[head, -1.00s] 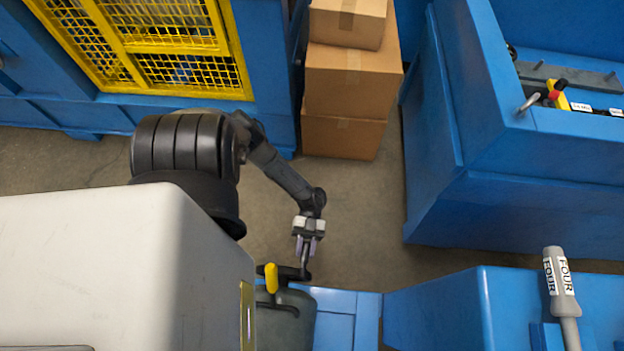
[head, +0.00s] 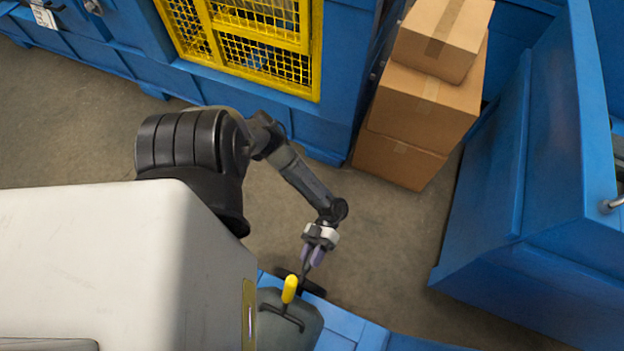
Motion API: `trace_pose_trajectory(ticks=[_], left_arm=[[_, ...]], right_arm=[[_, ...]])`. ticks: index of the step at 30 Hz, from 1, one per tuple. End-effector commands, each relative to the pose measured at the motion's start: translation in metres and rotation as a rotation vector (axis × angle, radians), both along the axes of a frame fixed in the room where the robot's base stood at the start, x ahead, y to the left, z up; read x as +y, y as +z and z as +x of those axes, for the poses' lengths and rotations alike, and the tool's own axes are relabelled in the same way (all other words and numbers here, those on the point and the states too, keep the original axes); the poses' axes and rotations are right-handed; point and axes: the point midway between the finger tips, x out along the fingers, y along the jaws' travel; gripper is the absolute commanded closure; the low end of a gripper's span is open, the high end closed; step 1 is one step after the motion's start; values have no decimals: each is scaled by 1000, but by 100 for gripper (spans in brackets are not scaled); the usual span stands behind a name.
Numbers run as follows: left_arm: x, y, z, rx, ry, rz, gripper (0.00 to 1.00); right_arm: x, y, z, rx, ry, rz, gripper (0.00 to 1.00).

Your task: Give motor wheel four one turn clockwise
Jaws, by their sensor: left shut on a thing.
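My left gripper (head: 314,258) reaches down from the upper left and is shut on a thin dark handle (head: 306,269). The handle stands at a black wheel (head: 312,287), seen nearly edge-on behind a grey motor housing (head: 288,332). A yellow-gripped lever (head: 290,289) stands on the housing, in front of the wheel and apart from my fingers. No number shows on this wheel or motor. My right gripper is not in view.
Brown cartons (head: 420,100) are stacked at the back. A blue cabinet with a yellow mesh door (head: 255,50) stands behind my arm. A large blue bin (head: 530,210) stands at the right. Bare floor (head: 385,255) lies between them.

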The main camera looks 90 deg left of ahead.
Motion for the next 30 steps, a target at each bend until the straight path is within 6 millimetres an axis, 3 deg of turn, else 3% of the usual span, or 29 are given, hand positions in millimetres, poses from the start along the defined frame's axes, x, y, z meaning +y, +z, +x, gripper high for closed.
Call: trace_pose_trajectory(ticks=[21, 22, 30], left_arm=[[1, -2, -4, 11, -21, 8, 100], [1, -2, -4, 11, -21, 8, 71], [1, -1, -3, 8, -20, 6, 47]], right_arm=[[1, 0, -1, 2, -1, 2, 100], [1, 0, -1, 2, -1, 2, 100], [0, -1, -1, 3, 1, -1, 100]])
